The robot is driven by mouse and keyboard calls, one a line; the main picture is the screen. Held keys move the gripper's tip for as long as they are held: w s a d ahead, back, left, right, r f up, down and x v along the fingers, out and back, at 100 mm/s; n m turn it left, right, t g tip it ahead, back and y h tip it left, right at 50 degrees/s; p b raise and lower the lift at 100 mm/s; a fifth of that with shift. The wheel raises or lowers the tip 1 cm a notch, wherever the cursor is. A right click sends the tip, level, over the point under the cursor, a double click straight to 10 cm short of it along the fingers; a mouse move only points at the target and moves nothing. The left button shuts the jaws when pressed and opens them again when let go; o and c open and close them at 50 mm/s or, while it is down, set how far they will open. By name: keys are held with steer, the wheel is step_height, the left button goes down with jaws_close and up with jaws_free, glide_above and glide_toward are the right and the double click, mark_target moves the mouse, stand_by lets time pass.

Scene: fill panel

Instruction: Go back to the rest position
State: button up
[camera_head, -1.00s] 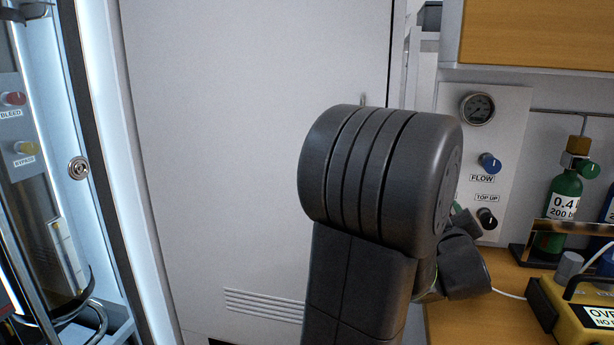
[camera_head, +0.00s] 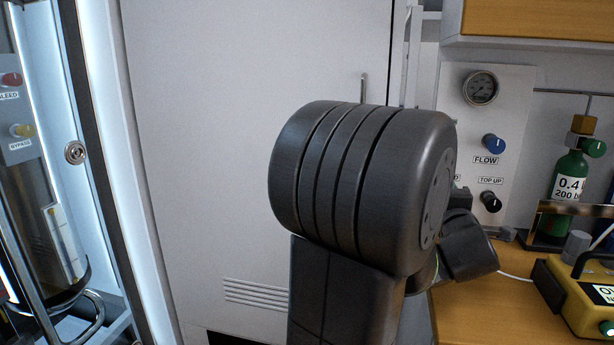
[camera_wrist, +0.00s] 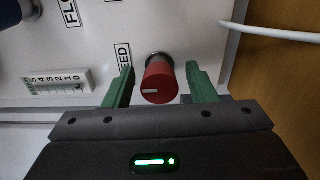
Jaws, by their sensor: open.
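My gripper (camera_wrist: 160,88) shows in the wrist view with its two green fingers apart. A red knob (camera_wrist: 159,84) with a white mark stands on the white panel (camera_wrist: 190,25) and shows in the gap between the fingers. I cannot tell how far the fingertips are from the knob, and no contact with it is visible. In the head view my dark arm hides the gripper and the red knob. The panel also shows there, with a blue FLOW knob (camera_head: 493,144), a black TOP UP knob (camera_head: 490,201) and a gauge (camera_head: 480,88).
A green bottle (camera_head: 568,185) stands on the wooden bench (camera_head: 475,312) at the right, with a yellow device (camera_head: 575,300) in front. A wooden cabinet (camera_head: 540,18) hangs above. A closed white door (camera_head: 220,130) is behind my arm. A lit glass cabinet (camera_head: 75,153) is at the left.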

steer(key=n+b, duration=0.1)
steer(key=n, duration=0.4)
steer(key=shift+f, duration=0.1)
steer(key=shift+n, duration=2.4)
